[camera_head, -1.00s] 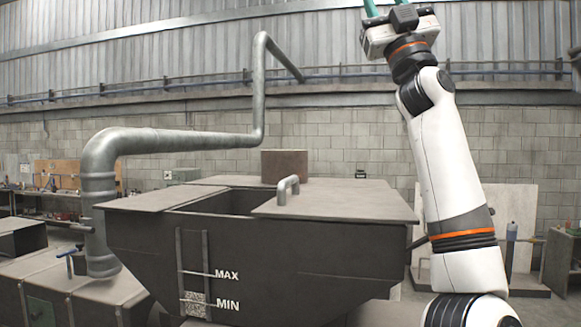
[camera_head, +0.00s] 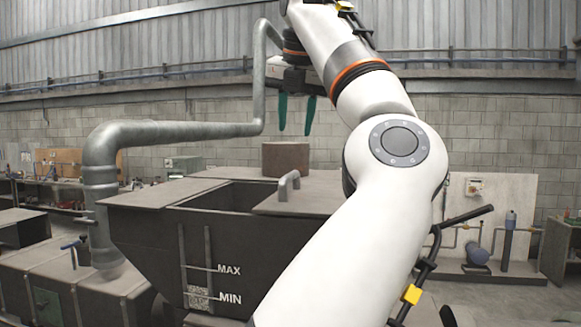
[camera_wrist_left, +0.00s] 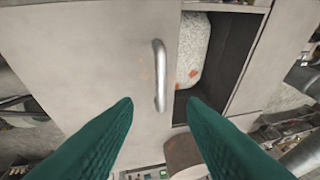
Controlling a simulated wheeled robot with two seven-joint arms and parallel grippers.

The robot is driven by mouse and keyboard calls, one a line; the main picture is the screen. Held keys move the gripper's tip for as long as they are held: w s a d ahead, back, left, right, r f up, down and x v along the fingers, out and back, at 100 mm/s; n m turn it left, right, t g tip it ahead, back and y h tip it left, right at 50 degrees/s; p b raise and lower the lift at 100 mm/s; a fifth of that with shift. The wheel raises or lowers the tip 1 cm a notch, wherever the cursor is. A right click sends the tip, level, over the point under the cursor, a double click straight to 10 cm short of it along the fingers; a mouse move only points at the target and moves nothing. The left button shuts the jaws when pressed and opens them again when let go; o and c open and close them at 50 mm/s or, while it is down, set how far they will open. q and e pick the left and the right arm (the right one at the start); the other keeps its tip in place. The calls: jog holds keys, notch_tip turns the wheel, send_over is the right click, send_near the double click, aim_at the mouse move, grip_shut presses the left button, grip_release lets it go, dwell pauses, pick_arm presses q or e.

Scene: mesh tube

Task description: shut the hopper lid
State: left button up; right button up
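The dark grey hopper (camera_head: 170,247) stands in front of me, its top partly open. Its flat lid (camera_head: 285,207) lies to the right of the rectangular opening (camera_head: 232,196), with a metal handle (camera_head: 290,185) at its left edge. My left gripper (camera_head: 296,132) hangs above and behind the hopper, its green fingers pointing down, apart and empty. In the left wrist view the fingers (camera_wrist_left: 158,103) are spread, with the handle (camera_wrist_left: 160,75) ahead of them on the lid (camera_wrist_left: 90,75). A pale speckled thing (camera_wrist_left: 193,48) shows inside the opening. My arm hides the lid's right part. My right gripper is out of view.
A grey pipe (camera_head: 98,165) rises at the left of the hopper and bends across behind it. A brown cylinder (camera_head: 285,158) stands at the hopper's back edge. A panel with a pump (camera_head: 478,254) is at the right. The air above the opening is clear.

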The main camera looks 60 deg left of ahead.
aim_at(290, 174)
pick_arm(q)
jog(key=p+x, duration=0.1)
jog(key=x, duration=1)
jog(key=shift+a+r, duration=0.1)
jog(key=shift+c, duration=0.6)
grip_shut()
